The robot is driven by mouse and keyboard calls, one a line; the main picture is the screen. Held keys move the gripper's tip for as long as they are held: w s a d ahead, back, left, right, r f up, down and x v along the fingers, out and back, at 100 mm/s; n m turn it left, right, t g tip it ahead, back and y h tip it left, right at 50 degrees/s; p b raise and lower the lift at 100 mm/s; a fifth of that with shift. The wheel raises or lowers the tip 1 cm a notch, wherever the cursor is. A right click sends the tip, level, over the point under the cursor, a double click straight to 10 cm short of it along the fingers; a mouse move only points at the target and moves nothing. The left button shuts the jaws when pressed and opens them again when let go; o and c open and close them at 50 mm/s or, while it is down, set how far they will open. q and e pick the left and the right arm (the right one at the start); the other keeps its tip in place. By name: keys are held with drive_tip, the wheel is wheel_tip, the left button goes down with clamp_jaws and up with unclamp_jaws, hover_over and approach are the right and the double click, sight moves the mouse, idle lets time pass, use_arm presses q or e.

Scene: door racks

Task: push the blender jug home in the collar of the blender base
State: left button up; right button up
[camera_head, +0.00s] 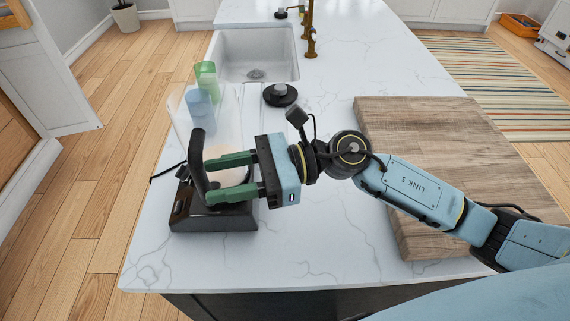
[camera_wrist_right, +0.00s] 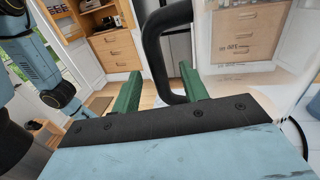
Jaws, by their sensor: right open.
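The blender jug (camera_head: 182,112) is clear, with a black handle (camera_head: 197,158) facing my right gripper. It stands over the black blender base (camera_head: 212,218) at the left of the counter. The collar is hidden behind the handle and gripper, so I cannot tell how deep the jug sits. My right gripper (camera_head: 207,181) is open, with its green fingers reaching left, one on each side of the handle. In the right wrist view, the handle (camera_wrist_right: 153,48) rises between the open fingers; I cannot tell whether they touch it. My left gripper is not in view.
A green cup (camera_head: 205,71) and a blue cup (camera_head: 199,104) show by the jug. A black round lid-like piece (camera_head: 280,95) lies behind the gripper. A sink (camera_head: 254,56) is farther back. A wooden board (camera_head: 420,120) lies right, under my arm. The front counter is clear.

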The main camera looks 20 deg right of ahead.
drive_tip(key=s+d+b, duration=0.1)
drive_tip(key=d+b, duration=0.2)
drive_tip(key=d, duration=0.8)
drive_tip(key=shift+s, duration=0.15)
drive_tip(key=shift+r, duration=0.1)
